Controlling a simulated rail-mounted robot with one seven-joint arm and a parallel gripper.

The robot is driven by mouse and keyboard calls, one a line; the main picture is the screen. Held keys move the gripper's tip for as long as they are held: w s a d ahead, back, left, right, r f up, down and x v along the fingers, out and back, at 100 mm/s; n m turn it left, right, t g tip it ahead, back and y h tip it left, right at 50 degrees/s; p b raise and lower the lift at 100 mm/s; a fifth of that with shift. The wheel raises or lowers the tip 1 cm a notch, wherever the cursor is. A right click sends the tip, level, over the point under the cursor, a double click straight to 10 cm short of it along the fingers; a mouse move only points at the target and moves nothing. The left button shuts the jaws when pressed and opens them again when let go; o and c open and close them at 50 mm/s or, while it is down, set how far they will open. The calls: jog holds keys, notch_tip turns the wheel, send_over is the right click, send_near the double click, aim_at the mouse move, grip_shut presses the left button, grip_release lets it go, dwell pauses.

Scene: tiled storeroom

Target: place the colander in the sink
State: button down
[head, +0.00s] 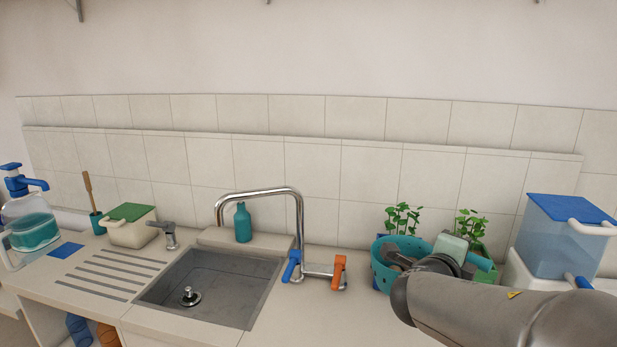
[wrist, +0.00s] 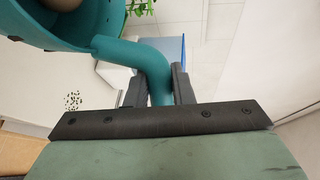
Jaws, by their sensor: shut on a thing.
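The teal colander (head: 382,276) is on the right side of the counter in the head view, with holes in its wall. My arm partly hides it, and I cannot tell whether it touches the counter. In the wrist view, the colander (wrist: 108,22) fills the top left, with a rounded brownish thing inside. My gripper (wrist: 160,88) is shut on its teal handle, which passes between the two dark fingers. The grey sink (head: 215,285) is left of centre in the head view, with a drain plug (head: 189,297) on its floor.
A chrome faucet (head: 299,225) with blue and orange handles stands between sink and colander, its spout over the basin. A teal bottle (head: 243,223) stands behind the sink. Potted plants (head: 402,217) are behind the colander; a blue-lidded container (head: 560,240) is at right.

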jog(key=w+a+r+n+t+y, duration=0.2)
jog(key=a+r+n+y, duration=0.2)
jog(key=a, duration=0.3)
jog(key=w+a+r+n+t+y, duration=0.2)
jog(key=w+a+r+n+y, duration=0.1)
jog(key=a+r+n+y, duration=0.1)
jog(key=a+r+y, duration=0.1)
jog(key=a+y, duration=0.1)
jog(key=a, duration=0.1)
jog(key=shift+a+r+n+y, duration=0.15)
jog(key=shift+a+n+y, duration=0.15)
jog(key=shift+a+y, duration=0.1)
jog(key=shift+a, duration=0.15)
